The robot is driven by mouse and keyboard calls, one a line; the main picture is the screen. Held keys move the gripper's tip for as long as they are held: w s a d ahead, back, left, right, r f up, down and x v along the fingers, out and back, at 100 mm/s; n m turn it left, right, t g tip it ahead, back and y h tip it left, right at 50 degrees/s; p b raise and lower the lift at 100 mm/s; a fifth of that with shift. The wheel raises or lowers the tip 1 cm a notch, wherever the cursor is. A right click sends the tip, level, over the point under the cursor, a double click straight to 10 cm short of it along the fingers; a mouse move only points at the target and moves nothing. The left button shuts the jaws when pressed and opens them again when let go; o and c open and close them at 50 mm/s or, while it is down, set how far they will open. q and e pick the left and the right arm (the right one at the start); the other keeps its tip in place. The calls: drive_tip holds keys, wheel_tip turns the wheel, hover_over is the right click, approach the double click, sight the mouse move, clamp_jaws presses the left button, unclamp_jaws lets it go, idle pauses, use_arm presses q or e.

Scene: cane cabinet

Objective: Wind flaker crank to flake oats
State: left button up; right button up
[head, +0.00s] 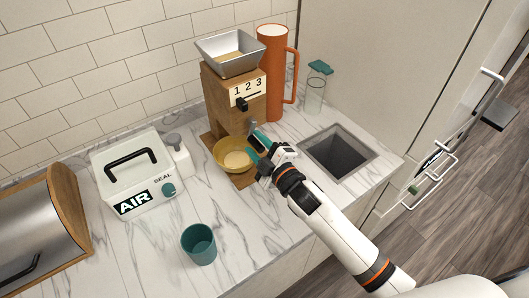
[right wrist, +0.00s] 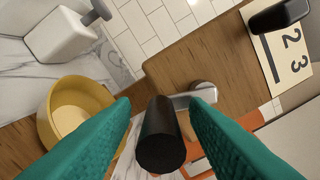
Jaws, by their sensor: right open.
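The oat flaker (head: 220,100) is a wooden mill with a metal hopper (head: 232,60) holding pale oats and a "1 2 3" dial plate (head: 247,91). The crank shows in the right wrist view as a metal arm (right wrist: 188,98) with a dark cylindrical handle (right wrist: 160,140). My right gripper (head: 257,146) is at the front of the flaker, right of the bowl. In the right wrist view its teal fingers (right wrist: 161,104) are apart, one on each side of the handle. My left gripper is out of view.
An orange pitcher (head: 272,75) and a glass jar (head: 315,95) stand behind right. A sink (head: 338,152) is right of the flaker. A white "AIR" box (head: 140,180), a teal cup (head: 199,245) and a bread box (head: 35,235) are left.

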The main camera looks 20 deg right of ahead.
drive_tip(key=b+v, duration=0.3)
drive_tip(key=v, duration=0.8)
drive_tip(key=shift+s+b, duration=0.35)
drive_tip(key=shift+s, duration=0.05)
drive_tip(key=shift+d, duration=0.1)
